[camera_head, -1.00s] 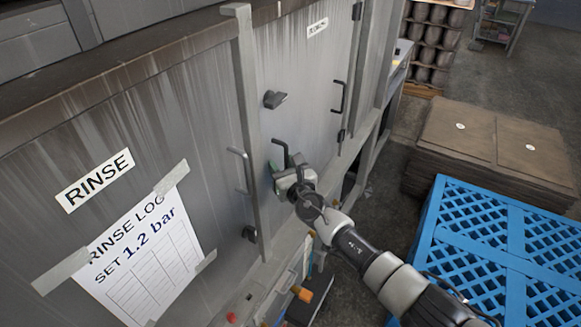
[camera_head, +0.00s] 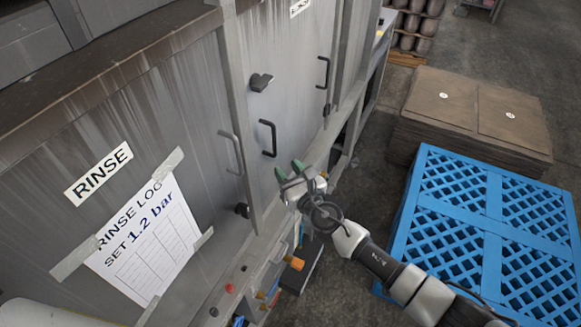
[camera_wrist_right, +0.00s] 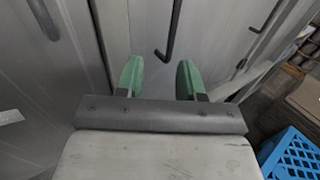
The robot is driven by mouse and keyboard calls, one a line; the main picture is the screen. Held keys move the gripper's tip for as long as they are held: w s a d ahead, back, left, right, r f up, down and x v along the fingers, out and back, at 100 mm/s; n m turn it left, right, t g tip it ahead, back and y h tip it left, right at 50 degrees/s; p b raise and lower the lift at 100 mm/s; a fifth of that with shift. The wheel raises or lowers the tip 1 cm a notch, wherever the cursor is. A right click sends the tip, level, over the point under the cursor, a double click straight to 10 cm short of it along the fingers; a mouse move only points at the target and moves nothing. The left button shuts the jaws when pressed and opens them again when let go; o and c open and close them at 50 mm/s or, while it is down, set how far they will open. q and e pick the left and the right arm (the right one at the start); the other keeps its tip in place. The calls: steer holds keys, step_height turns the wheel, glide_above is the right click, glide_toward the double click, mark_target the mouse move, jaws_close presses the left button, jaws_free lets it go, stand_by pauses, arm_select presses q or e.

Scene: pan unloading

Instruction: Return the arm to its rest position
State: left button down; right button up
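My right gripper (camera_head: 288,172) is in the head view, low in front of the grey rinse cabinet door (camera_head: 285,95). Its green-tipped fingers are apart with nothing between them, as the right wrist view also shows (camera_wrist_right: 160,78). The black door handle (camera_head: 268,138) is above and beyond the fingertips, apart from them; it also shows in the right wrist view (camera_wrist_right: 170,40). My right arm comes in from the lower right. My left gripper is not in view; a pale rounded shape at the lower left may be part of my left arm.
A blue pallet (camera_head: 480,212) stands on the floor to the right of my right arm, with a stack of brown boards (camera_head: 470,110) behind it. Pipes and orange fittings (camera_head: 293,262) sit below the cabinet. Dark floor lies between cabinet and pallet.

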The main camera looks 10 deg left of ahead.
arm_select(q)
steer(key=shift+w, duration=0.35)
